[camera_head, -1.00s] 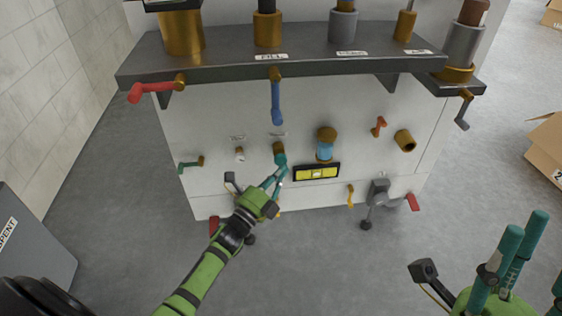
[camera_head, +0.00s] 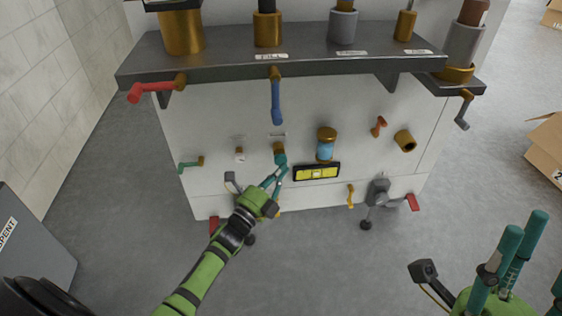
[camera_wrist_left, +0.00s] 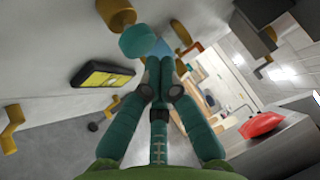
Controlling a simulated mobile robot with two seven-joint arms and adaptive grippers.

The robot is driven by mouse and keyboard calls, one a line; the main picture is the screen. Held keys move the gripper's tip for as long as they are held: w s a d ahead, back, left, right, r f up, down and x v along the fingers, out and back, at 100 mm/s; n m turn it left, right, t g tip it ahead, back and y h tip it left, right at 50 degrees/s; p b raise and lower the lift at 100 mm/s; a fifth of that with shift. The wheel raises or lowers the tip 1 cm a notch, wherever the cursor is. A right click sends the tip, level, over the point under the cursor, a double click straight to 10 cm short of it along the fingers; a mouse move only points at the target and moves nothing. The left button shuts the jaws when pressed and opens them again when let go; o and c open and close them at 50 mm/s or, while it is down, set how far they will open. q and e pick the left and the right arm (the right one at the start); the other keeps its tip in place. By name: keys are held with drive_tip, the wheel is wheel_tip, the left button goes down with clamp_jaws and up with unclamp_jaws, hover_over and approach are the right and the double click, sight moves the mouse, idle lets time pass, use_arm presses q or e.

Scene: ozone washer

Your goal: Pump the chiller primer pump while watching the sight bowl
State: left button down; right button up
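The sight bowl (camera_head: 325,150), blue glass under a brass cap, is on the white front panel. To its left is the primer pump (camera_head: 279,147), a brass fitting with a teal knob (camera_head: 281,159). The knob also shows as a teal disc in the left wrist view (camera_wrist_left: 142,41). My left gripper (camera_head: 278,175) is at the knob, its fingers drawn close together and seemingly shut on it. The fingers hide part of the contact. My right gripper (camera_head: 530,262) is open and empty at lower right, away from the panel.
A yellow level (camera_head: 317,172) is just right of my left fingers. A blue lever (camera_head: 276,102) hangs above the pump from the dark shelf (camera_head: 300,68). Several other valves project from the panel. A grey bin (camera_head: 30,250) stands left; cardboard boxes (camera_head: 548,145) stand right.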

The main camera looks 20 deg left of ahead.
sight(281, 161)
use_arm(q)
drive_tip(key=shift+w+a, duration=0.15)
drive_tip(key=shift+w, duration=0.15)
drive_tip(key=shift+w+a+b, duration=0.65)
drive_tip(key=shift+w, duration=0.35)
idle(1.2)
drive_tip(key=shift+r, duration=0.1)
drive_tip(key=s, duration=0.1)
drive_tip(key=s+d+p, duration=0.1)
drive_tip(key=shift+s+d+p, duration=0.3)
drive_tip(key=shift+s, duration=0.05)
idle(0.4)
drive_tip(key=shift+s+d+p, duration=0.35)
drive_tip(key=shift+s+d, duration=0.1)
drive_tip(key=shift+s, duration=0.25)
drive_tip(key=shift+s+d+p, duration=0.3)
drive_tip(key=shift+s+d, duration=0.15)
drive_tip(key=shift+s, duration=0.3)
drive_tip(key=shift+s+d+p, duration=0.35)
drive_tip(key=shift+s+d, duration=0.1)
drive_tip(key=shift+s, duration=0.25)
